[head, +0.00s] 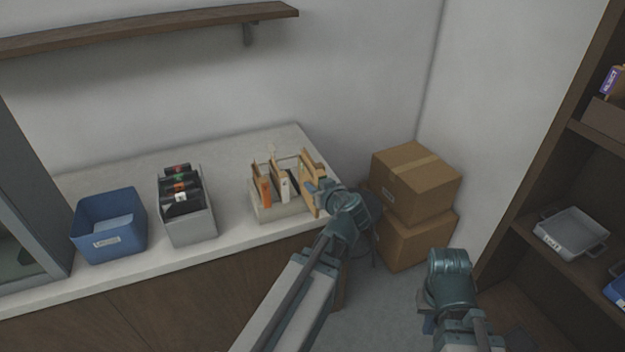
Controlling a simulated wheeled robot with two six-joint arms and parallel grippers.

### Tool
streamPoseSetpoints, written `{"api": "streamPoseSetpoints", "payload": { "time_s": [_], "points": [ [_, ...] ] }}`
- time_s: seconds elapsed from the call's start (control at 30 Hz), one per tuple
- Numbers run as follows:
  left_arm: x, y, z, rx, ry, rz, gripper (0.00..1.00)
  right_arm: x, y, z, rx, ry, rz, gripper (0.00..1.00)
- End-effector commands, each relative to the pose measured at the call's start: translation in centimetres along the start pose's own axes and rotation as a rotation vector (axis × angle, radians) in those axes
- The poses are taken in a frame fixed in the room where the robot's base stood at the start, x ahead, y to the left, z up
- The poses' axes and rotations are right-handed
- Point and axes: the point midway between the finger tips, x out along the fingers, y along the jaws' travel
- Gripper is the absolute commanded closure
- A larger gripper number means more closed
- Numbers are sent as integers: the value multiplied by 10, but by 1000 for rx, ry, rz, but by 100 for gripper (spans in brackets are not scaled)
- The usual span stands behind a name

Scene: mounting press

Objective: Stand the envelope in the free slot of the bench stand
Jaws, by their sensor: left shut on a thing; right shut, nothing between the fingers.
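The bench stand (274,214) is a pale slotted holder near the right end of the white bench. Several thin upright items stand in it, including one with an orange edge (264,190) and one with a white edge (285,190). A tan envelope (311,172) is upright at the stand's right end, and my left gripper (318,190) is shut on it from the right. I cannot tell whether the envelope's lower edge is inside a slot or just above it. My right gripper (427,310) is shut and empty, low over the floor, away from the bench.
A grey bin (192,226) of dark packets and a blue bin (108,240) stand left of the stand on the bench (240,150). Two stacked cardboard boxes (418,182) are right of the bench. A brown shelf unit (545,175) with a grey tray (571,232) is at the right.

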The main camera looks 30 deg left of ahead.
Motion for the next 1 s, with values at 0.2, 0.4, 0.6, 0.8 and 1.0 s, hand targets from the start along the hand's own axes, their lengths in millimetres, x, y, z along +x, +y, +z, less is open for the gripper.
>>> {"api": "streamPoseSetpoints", "payload": {
  "time_s": [0.2,0.4,0.6,0.8,1.0],
  "points": [
    [0,0,1,0,0,0,100,1,0,0,0,0,0,100],
    [15,1,-6,-1,0,-2,100,1,0,0,0,0,0,100],
    [40,1,-16,-1,0,-2,100,1,0,0,0,0,0,100],
    [65,1,-26,-1,1,-2,100,1,0,0,0,0,0,100],
    [90,1,-36,-1,0,-1,100,1,0,0,0,0,0,100]
  ]
}}
